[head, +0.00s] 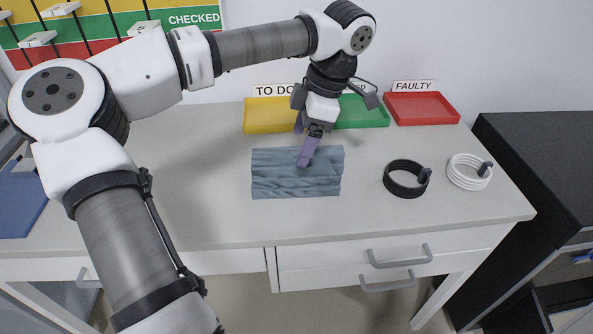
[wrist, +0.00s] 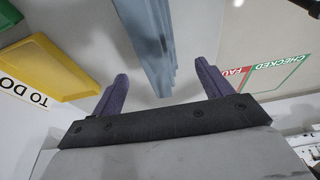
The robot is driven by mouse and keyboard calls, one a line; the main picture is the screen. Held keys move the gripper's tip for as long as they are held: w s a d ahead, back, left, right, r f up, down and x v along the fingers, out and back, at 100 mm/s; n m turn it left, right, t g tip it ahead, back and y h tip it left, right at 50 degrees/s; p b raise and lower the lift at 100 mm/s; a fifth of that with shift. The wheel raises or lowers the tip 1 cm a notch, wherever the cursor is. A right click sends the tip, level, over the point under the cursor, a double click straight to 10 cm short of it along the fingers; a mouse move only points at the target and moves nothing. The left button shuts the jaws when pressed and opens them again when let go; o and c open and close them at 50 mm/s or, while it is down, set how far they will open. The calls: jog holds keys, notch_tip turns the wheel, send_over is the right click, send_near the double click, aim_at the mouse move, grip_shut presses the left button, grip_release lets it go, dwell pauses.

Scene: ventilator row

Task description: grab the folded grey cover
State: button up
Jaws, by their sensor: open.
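In the wrist view the cover (wrist: 150,40) shows as a narrow strip lying ahead, between the lines of the two fingers. Whether a finger touches the cover cannot be told.
Yellow (head: 262,118), green (head: 362,112) and red (head: 422,108) trays stand behind the cover. A black coil (head: 390,188) and a white coil (head: 466,184) lie to the right. The table (head: 200,190) is clear left of the cover.

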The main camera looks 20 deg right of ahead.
aim_at(297, 154)
jog(key=shift+p+x, duration=0.4)
jog(key=shift+x, duration=2.9)
jog(key=c, duration=1.2)
